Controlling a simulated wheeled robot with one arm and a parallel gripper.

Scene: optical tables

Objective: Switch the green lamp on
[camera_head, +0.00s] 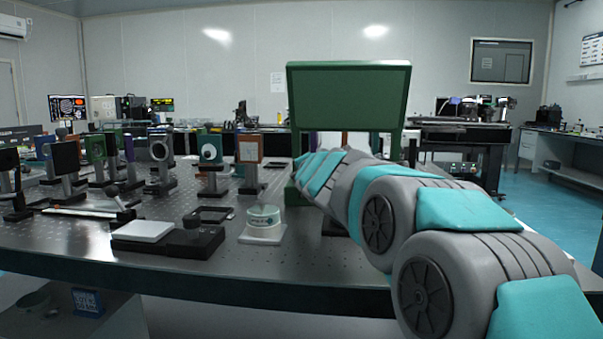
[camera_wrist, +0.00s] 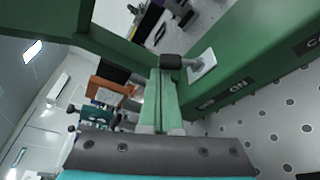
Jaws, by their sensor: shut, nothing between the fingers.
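The green lamp (camera_head: 348,95) stands on the optical table, with a wide green head on posts; my arm hides much of its lower part. No glow shows on it. In the wrist view its green base (camera_wrist: 250,60) carries a white switch plate (camera_wrist: 204,66) and a lever with a black knob (camera_wrist: 171,61). The word ON is on the base below the plate, with another label partly cut off at the right edge. My gripper (camera_wrist: 163,72) is shut and empty, its green fingertips just at the knob; I cannot tell whether they touch.
The perforated table (camera_head: 330,262) holds several optical mounts at left. A white round device (camera_head: 263,222) and a black stand with a white pad (camera_head: 145,231) sit near the front edge. A green post (camera_wrist: 85,15) of the lamp rises close beside my fingers.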

